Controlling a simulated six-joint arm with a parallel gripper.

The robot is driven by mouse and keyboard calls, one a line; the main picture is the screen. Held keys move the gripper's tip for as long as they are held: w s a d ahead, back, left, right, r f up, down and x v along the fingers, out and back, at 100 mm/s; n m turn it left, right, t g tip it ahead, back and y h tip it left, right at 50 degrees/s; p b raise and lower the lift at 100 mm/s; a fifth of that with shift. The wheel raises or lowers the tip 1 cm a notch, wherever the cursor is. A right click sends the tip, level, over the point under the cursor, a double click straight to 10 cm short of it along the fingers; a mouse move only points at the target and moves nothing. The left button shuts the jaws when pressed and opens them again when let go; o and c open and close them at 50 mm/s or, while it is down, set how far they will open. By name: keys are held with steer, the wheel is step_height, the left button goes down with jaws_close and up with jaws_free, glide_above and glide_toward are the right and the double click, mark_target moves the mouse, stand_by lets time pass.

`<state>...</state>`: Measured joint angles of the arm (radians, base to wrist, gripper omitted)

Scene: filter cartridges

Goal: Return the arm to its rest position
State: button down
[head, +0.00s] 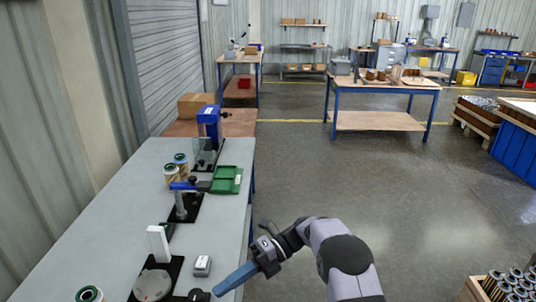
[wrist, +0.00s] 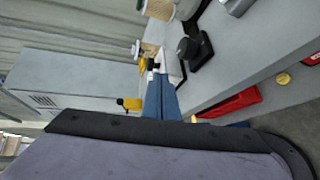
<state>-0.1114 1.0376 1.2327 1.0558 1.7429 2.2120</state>
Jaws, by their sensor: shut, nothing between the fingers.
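My gripper (head: 218,290) is at the lower middle of the head view, at the end of my grey arm. Its blue fingers are closed together with nothing between them. They point to the lower left, toward the right edge of the grey workbench (head: 120,222). In the wrist view the shut fingers (wrist: 157,80) also show, seen from behind. Filter cartridges stand on the bench, a pair (head: 172,176) near its far part and one (head: 89,294) at the near left. My gripper is apart from them.
A green tray (head: 228,180), a blue press (head: 208,120), a post fixture (head: 182,207) and a round-plate fixture (head: 153,285) with a white block (head: 158,243) occupy the bench. A crate of cartridges (head: 508,287) stands at lower right. The floor (head: 300,175) beyond my arm is clear.

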steer(key=s+d+n+t+h+p, duration=0.2)
steer(key=s+d+n+t+h, duration=0.2)
steer(key=d+n, duration=0.9)
steer(key=s+d+n+t+h+p, duration=0.2)
steer(key=s+d+n+t+h, duration=0.2)
steer(key=s+d+n+h, duration=0.4)
steer(key=s+d+n, duration=0.5)
steer(key=n, duration=0.1)
steer(key=shift+r+n+p, duration=0.25)
steer(key=shift+n+p, duration=0.05)
steer(key=shift+n, duration=0.1)
